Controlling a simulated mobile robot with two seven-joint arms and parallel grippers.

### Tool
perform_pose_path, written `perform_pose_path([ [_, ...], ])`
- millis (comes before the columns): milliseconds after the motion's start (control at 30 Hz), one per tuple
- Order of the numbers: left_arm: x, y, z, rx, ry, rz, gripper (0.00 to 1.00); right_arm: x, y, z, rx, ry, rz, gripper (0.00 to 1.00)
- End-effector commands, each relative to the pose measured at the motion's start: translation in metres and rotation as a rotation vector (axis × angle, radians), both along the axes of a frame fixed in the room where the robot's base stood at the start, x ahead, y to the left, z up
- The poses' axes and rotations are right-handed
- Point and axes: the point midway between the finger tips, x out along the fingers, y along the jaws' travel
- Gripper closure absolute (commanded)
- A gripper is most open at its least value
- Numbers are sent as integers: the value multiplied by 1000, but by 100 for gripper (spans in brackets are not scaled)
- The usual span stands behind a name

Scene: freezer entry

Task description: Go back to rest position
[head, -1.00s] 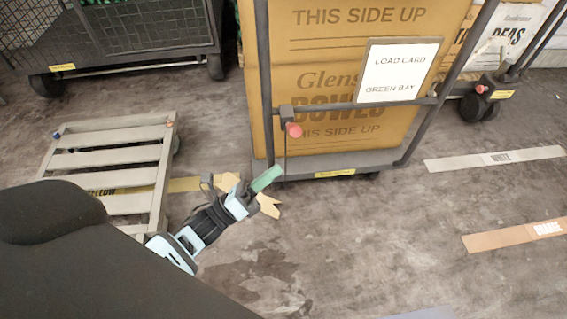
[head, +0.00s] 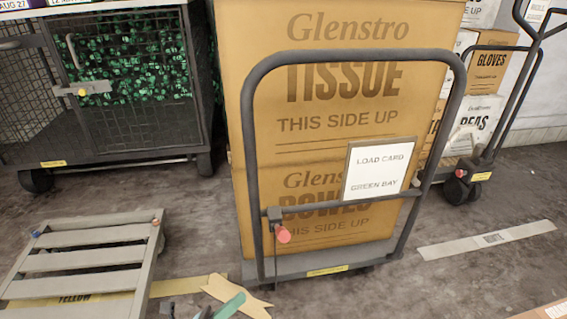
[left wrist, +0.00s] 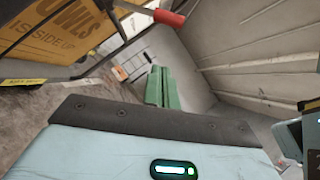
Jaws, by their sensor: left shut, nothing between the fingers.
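My left gripper (head: 230,305) shows only as a green fingertip at the bottom edge of the head view, low in front of the loaded cart. In the left wrist view its green fingers (left wrist: 161,88) are together with nothing between them. The rest of the left arm is below the head view. My right gripper is not recognisable in either view.
A cart (head: 268,190) carries tall brown boxes (head: 330,110), with a load card (head: 378,170) and a red knob (head: 283,235). A slatted pallet-like platform (head: 85,262) lies at left. A mesh cage cart (head: 110,90) stands behind.

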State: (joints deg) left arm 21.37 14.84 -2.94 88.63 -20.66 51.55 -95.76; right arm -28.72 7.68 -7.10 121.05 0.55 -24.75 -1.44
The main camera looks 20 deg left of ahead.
Motion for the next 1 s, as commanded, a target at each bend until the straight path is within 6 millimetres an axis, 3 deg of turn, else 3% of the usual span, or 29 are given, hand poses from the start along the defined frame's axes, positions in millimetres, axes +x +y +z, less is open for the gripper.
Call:
perform_pose_path([
  [167,-3,0,-3,-19,29,0,100,-5,0,0,0,9,0,64],
  [367,-35,0,-41,-268,364,22,100,-7,0,0,0,14,0,64],
  [567,-106,0,-100,-745,878,140,100,-5,0,1,1,9,1,64],
  [700,-170,-3,-132,-1110,1184,292,100,-3,0,2,1,4,0,64],
  [833,-230,-8,-150,-1418,1390,468,100,0,0,2,0,-2,0,64],
  [1000,-297,-17,-157,-1740,1547,709,100,3,0,2,1,-8,0,64],
])
